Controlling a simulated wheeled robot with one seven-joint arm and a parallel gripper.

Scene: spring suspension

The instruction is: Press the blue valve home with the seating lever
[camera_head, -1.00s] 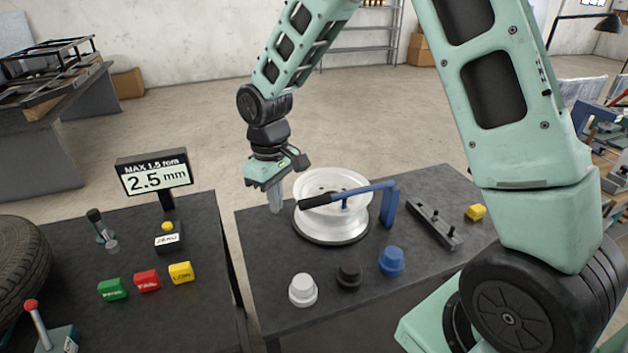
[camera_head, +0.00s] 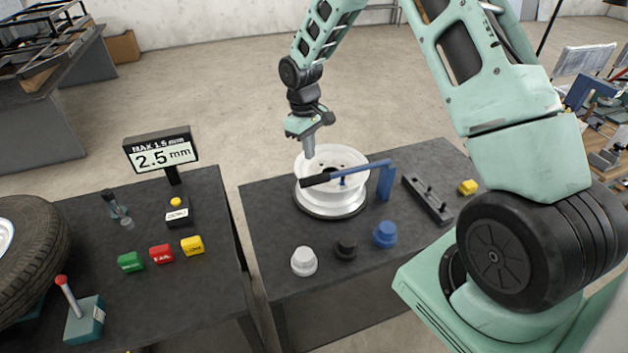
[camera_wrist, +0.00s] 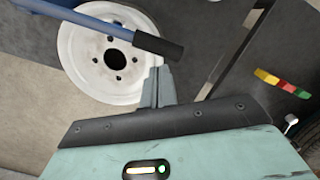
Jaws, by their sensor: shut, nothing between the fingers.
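The seating lever is a blue bar (camera_head: 362,169) with a black handle (camera_head: 320,180), hinged on a blue post at the right. It spans a white wheel rim (camera_head: 340,203) on the bench. A small blue piece, possibly the valve or its pusher, shows under the bar (camera_head: 342,183); its depth cannot be told. My gripper (camera_head: 309,154) points down with fingers together and empty, near the rim's far left side and the handle's end. In the wrist view the fingertips (camera_wrist: 160,74) appear close beside the black handle (camera_wrist: 158,43); contact is not clear.
White (camera_head: 304,261), black (camera_head: 346,247) and blue (camera_head: 385,234) knobs stand at the bench front. A dark slotted block (camera_head: 428,199) and yellow piece (camera_head: 467,187) are at right. The left bench holds a 2.5 mm display (camera_head: 162,154) and coloured buttons.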

